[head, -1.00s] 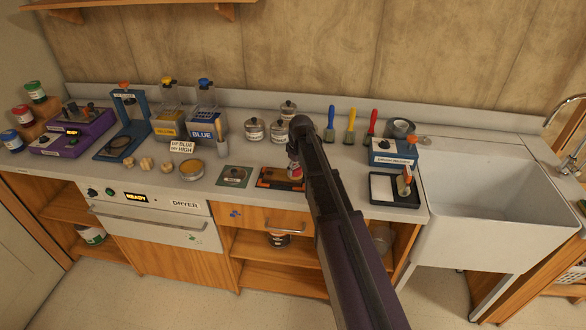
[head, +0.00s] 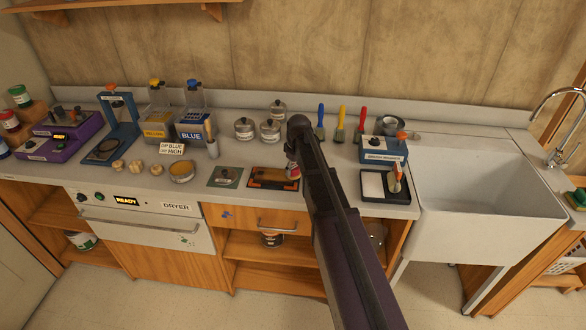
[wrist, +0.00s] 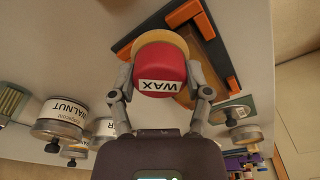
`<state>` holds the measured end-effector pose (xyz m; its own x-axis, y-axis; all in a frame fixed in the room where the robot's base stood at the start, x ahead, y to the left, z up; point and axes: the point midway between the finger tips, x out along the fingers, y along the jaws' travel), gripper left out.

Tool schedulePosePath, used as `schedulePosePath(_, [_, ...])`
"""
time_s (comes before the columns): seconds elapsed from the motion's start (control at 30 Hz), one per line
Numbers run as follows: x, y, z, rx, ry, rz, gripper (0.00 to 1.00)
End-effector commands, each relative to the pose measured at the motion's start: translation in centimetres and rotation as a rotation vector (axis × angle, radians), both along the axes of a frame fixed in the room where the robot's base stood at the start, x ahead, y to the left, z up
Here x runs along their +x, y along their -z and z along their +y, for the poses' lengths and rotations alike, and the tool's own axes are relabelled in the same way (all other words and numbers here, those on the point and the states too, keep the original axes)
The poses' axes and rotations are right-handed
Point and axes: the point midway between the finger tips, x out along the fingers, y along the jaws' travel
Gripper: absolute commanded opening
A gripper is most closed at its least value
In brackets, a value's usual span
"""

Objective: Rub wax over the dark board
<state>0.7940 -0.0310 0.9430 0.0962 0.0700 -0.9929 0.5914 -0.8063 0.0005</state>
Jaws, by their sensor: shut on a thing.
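My gripper (wrist: 162,97) is shut on a red block labelled WAX (wrist: 160,80). The block has a round yellowish pad (wrist: 152,40) on its far side. In the wrist view the pad lies over a brown board (wrist: 203,48) set in a black and orange corner frame (wrist: 232,82), and hides part of it. Whether the pad touches the board, I cannot tell. In the head view the frame with the board (head: 262,180) lies on the counter, and the red block (head: 293,171) is at its right part. My arm hides the gripper and the frame's right end.
Several glass jars (head: 270,131) stand behind. A black tray (head: 372,186) and a blue brush box (head: 384,150) are to the right, before the sink (head: 480,180).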

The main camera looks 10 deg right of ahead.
Motion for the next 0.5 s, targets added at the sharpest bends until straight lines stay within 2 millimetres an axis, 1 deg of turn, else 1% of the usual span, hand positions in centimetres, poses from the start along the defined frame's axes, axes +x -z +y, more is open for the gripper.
schedulePosePath(0.27, [0.2, 0.0, 0.4, 0.002, -0.001, -0.001, 0.25])
schedulePosePath(0.5, [0.7, 0.2, 1.6, 0.002, -0.001, -0.001, 0.25])
